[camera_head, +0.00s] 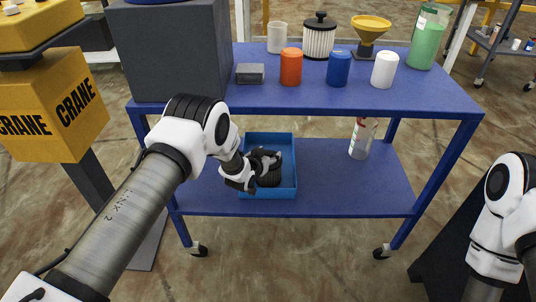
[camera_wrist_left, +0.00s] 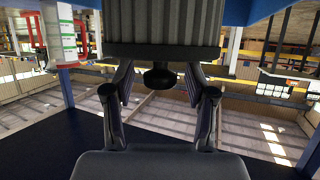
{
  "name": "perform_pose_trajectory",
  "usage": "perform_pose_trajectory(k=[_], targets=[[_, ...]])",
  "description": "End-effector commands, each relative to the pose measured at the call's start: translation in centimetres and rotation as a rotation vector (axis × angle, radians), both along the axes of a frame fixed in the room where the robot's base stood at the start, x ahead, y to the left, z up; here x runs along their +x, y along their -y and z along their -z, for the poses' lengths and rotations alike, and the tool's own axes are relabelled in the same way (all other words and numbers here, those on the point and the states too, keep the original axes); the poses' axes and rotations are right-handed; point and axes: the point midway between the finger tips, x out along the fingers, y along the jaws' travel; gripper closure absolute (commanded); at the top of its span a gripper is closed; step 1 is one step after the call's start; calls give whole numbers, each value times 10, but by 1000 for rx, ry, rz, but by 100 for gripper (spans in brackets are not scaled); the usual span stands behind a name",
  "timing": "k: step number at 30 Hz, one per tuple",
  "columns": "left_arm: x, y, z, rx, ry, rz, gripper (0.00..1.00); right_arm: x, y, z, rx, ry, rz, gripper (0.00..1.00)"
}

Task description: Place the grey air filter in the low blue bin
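The low blue bin (camera_head: 284,141) stands on the lower shelf of the blue cart. The grey air filter (camera_head: 269,180) shows as a dark ribbed shape within the bin's outline, partly hidden by my left gripper. In the left wrist view its grey pleats (camera_wrist_left: 165,22) fill the top, with a dark rim and a black knob (camera_wrist_left: 160,78). My left gripper (camera_head: 266,160) is over the bin, close to the filter. Its fingers (camera_wrist_left: 160,85) stand on both sides of the knob, with a visible gap on each side. My right gripper is out of view.
The cart's top (camera_head: 432,92) overhangs the lower shelf (camera_head: 340,190). A spray bottle (camera_head: 360,140) stands right of the bin. A white filter (camera_head: 319,40), an orange canister (camera_head: 291,67), a blue canister (camera_head: 339,69) and other items stand on top. The shelf between bin and bottle is clear.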

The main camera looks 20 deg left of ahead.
Motion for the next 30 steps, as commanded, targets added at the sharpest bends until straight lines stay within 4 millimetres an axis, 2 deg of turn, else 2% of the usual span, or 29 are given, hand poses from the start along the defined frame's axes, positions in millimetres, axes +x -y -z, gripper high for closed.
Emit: perform_pose_trajectory(k=[8,11,21,25,30], targets=[[-2,0,-6,0,-1,0,44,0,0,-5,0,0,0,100],[-16,-2,-13,-1,-2,0,44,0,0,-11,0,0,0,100],[-93,-11,-44,-1,-3,0,44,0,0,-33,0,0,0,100],[-108,-12,-49,0,0,0,44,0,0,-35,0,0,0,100],[-111,-13,-49,0,0,0,44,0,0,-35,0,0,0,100]])
